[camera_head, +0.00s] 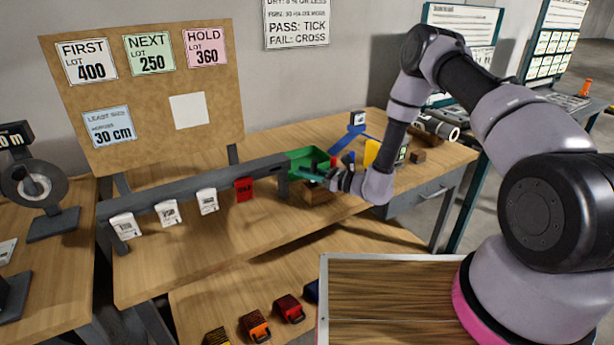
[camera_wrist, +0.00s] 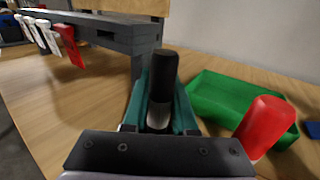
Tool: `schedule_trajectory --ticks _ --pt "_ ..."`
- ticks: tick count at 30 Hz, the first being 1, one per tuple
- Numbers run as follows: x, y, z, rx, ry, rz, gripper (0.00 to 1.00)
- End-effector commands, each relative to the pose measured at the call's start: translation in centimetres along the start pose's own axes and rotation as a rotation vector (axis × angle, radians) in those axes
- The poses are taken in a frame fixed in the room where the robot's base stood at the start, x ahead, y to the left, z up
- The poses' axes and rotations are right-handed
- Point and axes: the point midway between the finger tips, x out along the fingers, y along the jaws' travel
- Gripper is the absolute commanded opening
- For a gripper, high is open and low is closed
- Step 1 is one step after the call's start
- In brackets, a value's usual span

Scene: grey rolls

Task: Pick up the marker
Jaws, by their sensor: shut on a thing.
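My gripper (camera_head: 316,176) is over the workbench, beside the green tray (camera_head: 305,157). In the wrist view its teal fingers (camera_wrist: 160,100) are shut on a marker (camera_wrist: 163,72) with a black cap and a pale lower part. The marker points up between the fingers, and its lower end is hidden by the gripper body. A second marker, with a red cap (camera_wrist: 264,124), stands to the right in front of the green tray (camera_wrist: 215,90). A brown wooden block (camera_head: 315,195) is below the gripper in the head view.
A grey rail (camera_head: 190,198) with hanging white tags and a red tag (camera_head: 243,189) runs left of the gripper. A blue stand (camera_head: 350,137) and a yellow item (camera_head: 371,152) are behind to the right. The bench front is clear.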

Motion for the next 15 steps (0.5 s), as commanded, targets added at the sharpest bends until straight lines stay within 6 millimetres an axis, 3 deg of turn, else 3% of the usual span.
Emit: schedule_trajectory --ticks 15 --pt "0.0 0.0 7.5 -0.002 -0.001 0.000 0.00"
